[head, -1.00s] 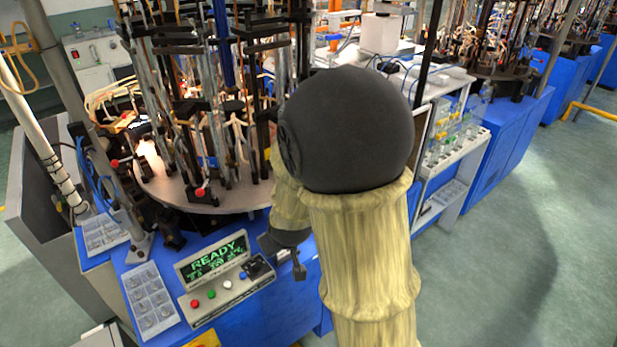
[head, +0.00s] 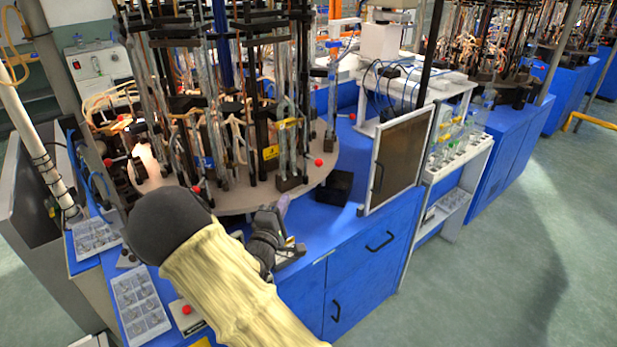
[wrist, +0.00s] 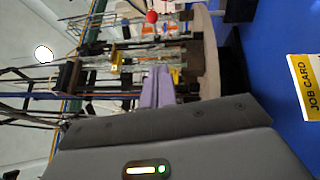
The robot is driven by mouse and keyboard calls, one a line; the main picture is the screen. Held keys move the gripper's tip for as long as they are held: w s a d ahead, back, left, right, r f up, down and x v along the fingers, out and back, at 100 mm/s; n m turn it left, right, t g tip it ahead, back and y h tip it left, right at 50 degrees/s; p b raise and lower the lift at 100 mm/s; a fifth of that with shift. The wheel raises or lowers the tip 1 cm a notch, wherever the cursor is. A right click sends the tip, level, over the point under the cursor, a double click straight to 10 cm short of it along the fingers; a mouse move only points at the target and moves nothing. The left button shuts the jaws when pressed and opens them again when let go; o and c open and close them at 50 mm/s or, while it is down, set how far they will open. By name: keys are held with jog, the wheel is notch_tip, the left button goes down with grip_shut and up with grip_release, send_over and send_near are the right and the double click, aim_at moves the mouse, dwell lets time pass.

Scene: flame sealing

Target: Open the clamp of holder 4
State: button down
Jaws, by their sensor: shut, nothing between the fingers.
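The round turntable (head: 225,200) carries several upright holders with dark rods, clamps and glass tubes. One holder at its right side has a yellow tag (head: 270,152); a yellow tag also shows in the wrist view (wrist: 117,60). I cannot read any holder number, so I cannot tell which is holder 4 or how its clamp stands. My gripper (head: 283,204) is at the turntable's front right edge, apart from the holders. Its purple fingers (wrist: 157,88) are shut and empty, pointing toward the rods in the wrist view. Red knobs sit at the rim, one at the right (head: 319,162).
A yellow job card (wrist: 305,85) lies on the blue surface right of the turntable in the wrist view. A black box (head: 335,187) and a framed dark panel (head: 400,158) stand right of the turntable. A parts tray (head: 140,302) is at front left.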

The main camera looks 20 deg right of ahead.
jog(key=shift+r, duration=0.1)
dwell(0.3)
jog(key=s+d+p+x, duration=0.1)
jog(key=x, duration=0.5)
jog(key=d+p+x, duration=0.1)
jog(key=p+x, duration=0.1)
jog(key=x, duration=0.4)
jog(key=shift+d+r, duration=0.25)
jog(key=shift+r, duration=0.1)
